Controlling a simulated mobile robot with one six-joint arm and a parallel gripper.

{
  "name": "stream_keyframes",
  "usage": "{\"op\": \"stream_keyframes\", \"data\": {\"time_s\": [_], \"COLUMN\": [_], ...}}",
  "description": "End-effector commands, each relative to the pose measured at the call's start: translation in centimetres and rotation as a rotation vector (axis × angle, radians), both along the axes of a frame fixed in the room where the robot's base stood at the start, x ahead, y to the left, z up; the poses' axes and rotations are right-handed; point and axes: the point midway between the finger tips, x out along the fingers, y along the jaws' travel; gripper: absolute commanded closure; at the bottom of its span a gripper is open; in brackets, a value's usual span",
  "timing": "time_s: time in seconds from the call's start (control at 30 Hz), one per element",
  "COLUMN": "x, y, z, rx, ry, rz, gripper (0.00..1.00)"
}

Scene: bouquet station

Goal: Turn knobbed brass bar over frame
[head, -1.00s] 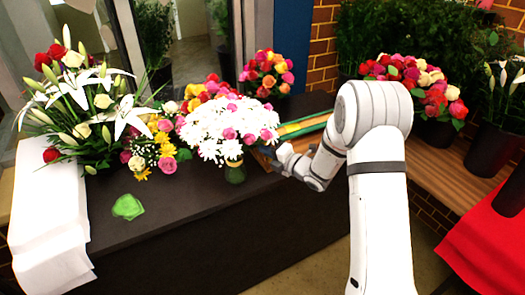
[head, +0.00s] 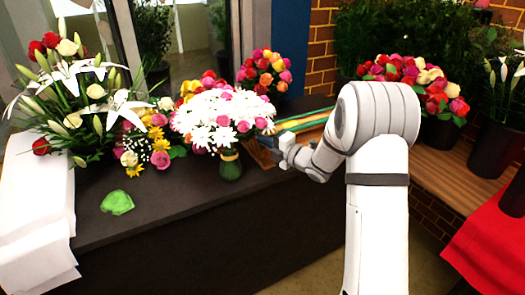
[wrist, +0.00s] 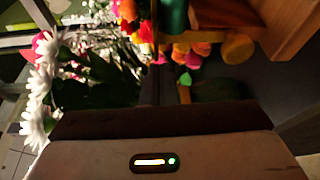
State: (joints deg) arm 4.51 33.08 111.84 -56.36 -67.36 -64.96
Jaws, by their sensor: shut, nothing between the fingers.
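My gripper (head: 284,142) is shut with nothing in it, beside the wooden frame (head: 262,153) on the dark counter. In the wrist view, my dark fingers (wrist: 162,86) point away from the camera, close together. A round yellowish knob (wrist: 238,47), apparently the end of the brass bar, shows to the right of the fingertips. A wooden piece of the frame is at the upper right of the wrist view (wrist: 292,28). Most of the bar is hidden or too dark to make out. I cannot tell whether my gripper touches the bar or frame.
Green and yellow rolls (head: 305,120) lie behind my gripper. A white daisy bouquet (head: 218,118) in a green vase (head: 230,165) stands close to its left. A lily arrangement (head: 85,105) is further left.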

Motion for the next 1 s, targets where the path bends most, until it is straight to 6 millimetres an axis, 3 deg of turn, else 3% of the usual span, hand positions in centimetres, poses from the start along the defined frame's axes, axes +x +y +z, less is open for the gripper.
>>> {"op": "stream_keyframes", "data": {"time_s": [0.47, 0.67, 0.8, 1.0], "x": [0.2, -0.3, -1.1, -4.6], "y": [-1.2, 0.3, 2.5, -1.5], "z": [0.0, -0.4, -0.5, 0.0], "rx": [-0.001, -0.001, -0.001, -0.001], "ry": [0.000, -0.001, -0.004, -0.001], "rz": [-0.019, -0.018, -0.019, -0.025], "gripper": [1.00, 1.00, 1.00, 1.00]}}
